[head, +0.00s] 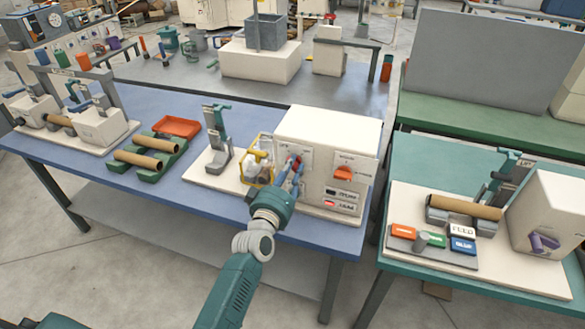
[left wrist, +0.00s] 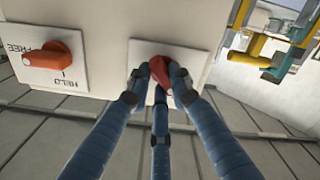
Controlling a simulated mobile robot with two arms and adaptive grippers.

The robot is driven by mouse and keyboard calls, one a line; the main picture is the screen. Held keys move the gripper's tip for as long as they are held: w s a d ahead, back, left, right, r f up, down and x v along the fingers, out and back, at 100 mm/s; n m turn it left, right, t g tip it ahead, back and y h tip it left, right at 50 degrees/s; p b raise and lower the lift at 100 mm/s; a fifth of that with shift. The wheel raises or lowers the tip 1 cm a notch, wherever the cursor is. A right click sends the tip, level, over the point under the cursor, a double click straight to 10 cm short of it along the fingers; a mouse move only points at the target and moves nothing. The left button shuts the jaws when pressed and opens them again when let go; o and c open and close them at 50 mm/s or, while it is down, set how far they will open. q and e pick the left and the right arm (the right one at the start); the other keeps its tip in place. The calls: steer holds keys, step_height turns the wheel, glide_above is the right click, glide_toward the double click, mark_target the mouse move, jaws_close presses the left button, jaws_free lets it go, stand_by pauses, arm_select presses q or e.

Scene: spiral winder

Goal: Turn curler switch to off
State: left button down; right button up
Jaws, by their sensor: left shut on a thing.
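A red switch knob (head: 296,159) sits on a pale plate on the front of the cream machine box (head: 335,125). My left gripper (head: 293,172) is at this knob, its blue fingers reaching up to the plate. In the left wrist view, the fingertips (left wrist: 161,75) are closed around the red knob (left wrist: 176,84), which sits tilted between them. The fingers hide part of the knob and its plate, and I cannot read the plate's markings. My right gripper is not in view.
An orange knob (head: 341,174) is on a labelled plate right of the red one, with small buttons below. A yellow frame (head: 260,160) stands close on the left. A teal table (head: 440,160) with another machine is at right. Floor shows between the tables.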

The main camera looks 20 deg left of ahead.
arm_select(q)
steer(key=shift+f, duration=0.1)
steer(key=c, duration=1.5)
jaws_free()
steer(key=shift+c, duration=0.2)
steer(key=s, duration=1.2)
steer(key=shift+a, duration=0.2)
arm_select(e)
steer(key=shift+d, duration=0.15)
